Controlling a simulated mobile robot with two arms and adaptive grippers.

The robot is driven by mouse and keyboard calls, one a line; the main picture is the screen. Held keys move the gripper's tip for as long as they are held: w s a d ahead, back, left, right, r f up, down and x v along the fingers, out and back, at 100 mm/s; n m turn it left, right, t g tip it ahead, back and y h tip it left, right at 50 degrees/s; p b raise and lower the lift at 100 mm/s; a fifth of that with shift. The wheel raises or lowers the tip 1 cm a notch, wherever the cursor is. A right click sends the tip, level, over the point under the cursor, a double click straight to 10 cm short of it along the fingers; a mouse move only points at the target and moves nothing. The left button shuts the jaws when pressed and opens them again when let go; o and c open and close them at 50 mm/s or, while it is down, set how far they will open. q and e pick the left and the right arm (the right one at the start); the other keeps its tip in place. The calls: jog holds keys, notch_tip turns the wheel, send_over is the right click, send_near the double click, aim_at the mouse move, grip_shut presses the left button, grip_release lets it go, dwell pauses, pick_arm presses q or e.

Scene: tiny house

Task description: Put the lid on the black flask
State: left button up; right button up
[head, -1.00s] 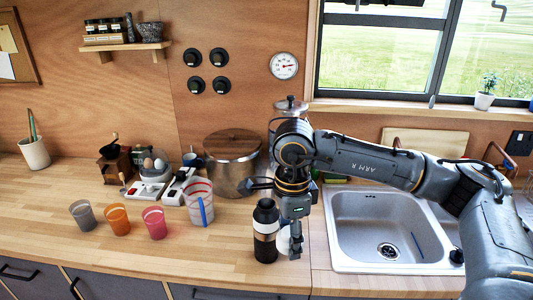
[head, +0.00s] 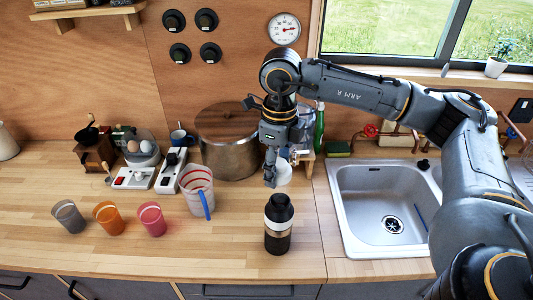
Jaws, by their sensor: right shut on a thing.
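The black flask (head: 279,238) stands upright on the wooden counter, with a pale band around its middle and a narrower black top. My right gripper (head: 271,180) points down behind and slightly left of the flask in the picture, above the flask's top and apart from it. It is shut on a pale round thing (head: 285,173) at its fingertips, which looks like the lid; the fingers partly hide it. My left gripper is not in view.
A measuring jug (head: 199,188), three tumblers (head: 108,217) and a large steel pot (head: 229,155) stand left of the flask. The sink (head: 389,205) lies to the right. The counter around the flask's front is clear.

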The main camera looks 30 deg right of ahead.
jog(key=shift+s, duration=0.15)
jog(key=shift+s+f+b, duration=0.65)
jog(key=shift+s+f, duration=0.15)
jog(key=shift+f, duration=0.2)
pick_arm(q)
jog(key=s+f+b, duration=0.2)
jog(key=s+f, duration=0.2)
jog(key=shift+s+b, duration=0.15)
jog(key=shift+b, duration=0.15)
pick_arm(e)
jog(key=f, duration=0.3)
jog(key=shift+w+f, duration=0.25)
jog(key=shift+f, duration=0.05)
pick_arm(q)
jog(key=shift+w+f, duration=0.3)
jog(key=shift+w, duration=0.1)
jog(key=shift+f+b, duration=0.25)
jog(key=shift+b, duration=0.25)
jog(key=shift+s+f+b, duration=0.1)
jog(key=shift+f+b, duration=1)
pick_arm(e)
jog(key=shift+f, duration=0.85)
